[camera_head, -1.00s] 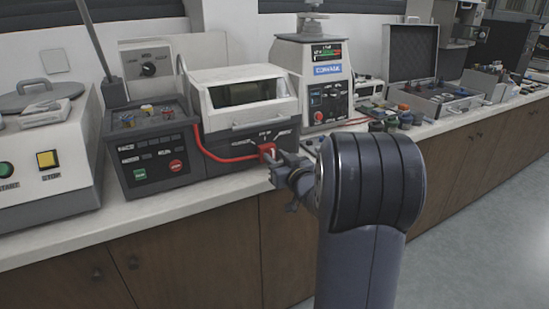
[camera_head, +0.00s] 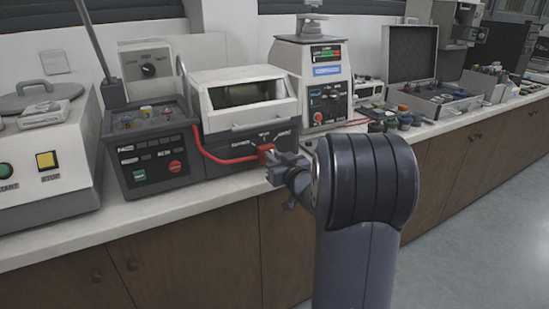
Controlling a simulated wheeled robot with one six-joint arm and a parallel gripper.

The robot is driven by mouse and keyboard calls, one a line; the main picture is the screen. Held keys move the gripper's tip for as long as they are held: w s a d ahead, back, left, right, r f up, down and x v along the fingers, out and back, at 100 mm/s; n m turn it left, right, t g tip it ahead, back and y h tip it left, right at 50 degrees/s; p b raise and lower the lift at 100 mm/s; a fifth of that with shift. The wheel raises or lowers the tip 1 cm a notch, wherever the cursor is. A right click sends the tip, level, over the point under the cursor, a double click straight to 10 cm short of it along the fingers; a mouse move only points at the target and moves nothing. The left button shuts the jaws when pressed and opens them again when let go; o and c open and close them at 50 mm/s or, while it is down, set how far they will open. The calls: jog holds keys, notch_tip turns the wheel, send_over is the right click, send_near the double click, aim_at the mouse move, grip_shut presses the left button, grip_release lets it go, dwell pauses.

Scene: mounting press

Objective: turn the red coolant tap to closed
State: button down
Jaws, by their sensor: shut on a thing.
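The red coolant tap (camera_head: 266,149) is on the front of the white and dark machine (camera_head: 245,98), at its lower right. A red hose (camera_head: 222,160) curves along the machine's front toward the tap. My gripper (camera_head: 274,161) is at the tap, shut on it, with my arm reaching in from the right. The jaws hide part of the tap. Small labels show on the panel above the tap, too small to read surely. The tap's exact angle is hard to tell.
A dark control box (camera_head: 152,152) with green and red buttons stands left of the machine. A taller press (camera_head: 318,80) stands to its right. Small jars and an open case (camera_head: 445,101) lie farther right. The counter's front edge (camera_head: 165,215) is clear.

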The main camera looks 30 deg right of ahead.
jog(key=shift+f+n+b, duration=0.1)
jog(key=shift+n+b, duration=0.3)
jog(key=n+b, duration=0.2)
jog(key=n, duration=0.1)
jog(key=n+b, duration=0.1)
jog(key=shift+a+f+b, duration=0.25)
jog(key=shift+a+b, duration=0.1)
jog(key=shift+a+f+n+b, duration=0.15)
jog(key=shift+n+b, duration=1.05)
jog(key=shift+n, duration=0.7)
jog(key=c, duration=1.6)
grip_release()
jog(key=shift+o, duration=0.6)
jog(key=shift+r, duration=0.2)
jog(key=shift+s, duration=0.15)
jog(key=s+p, duration=0.1)
jog(key=s, duration=0.9)
jog(key=shift+s+d, duration=0.2)
jog(key=shift+s, duration=0.15)
